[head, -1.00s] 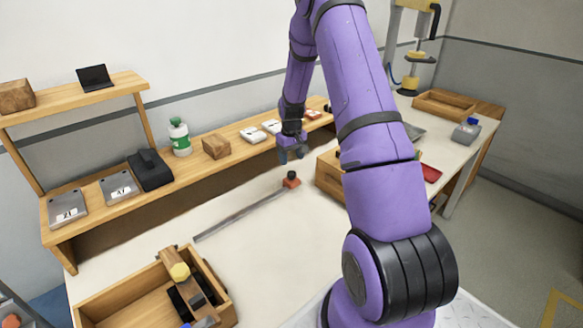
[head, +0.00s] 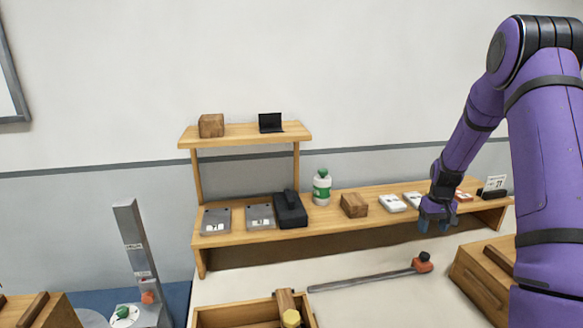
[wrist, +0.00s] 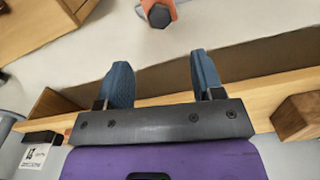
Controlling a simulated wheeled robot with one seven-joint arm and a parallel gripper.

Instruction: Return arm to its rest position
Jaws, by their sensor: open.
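My purple arm (head: 545,150) reaches in from the right of the head view, its elbow high and its forearm slanting down to the left. My gripper (head: 437,222) hangs in front of the long wooden shelf (head: 345,234), above the white bench. In the wrist view its two blue fingers (wrist: 160,75) are apart with nothing between them. The orange piece with a dark knob (wrist: 159,14) lies beyond the fingertips; in the head view it sits at the end of a flat grey bar (head: 365,281).
The shelf carries grey boxes (head: 217,221), a black case (head: 290,209), a green-capped bottle (head: 321,187), a wooden block (head: 354,205) and white boxes (head: 392,202). A wooden tray (head: 235,315) stands at the front, a wooden box (head: 484,273) at right. A grey post (head: 140,255) stands at left.

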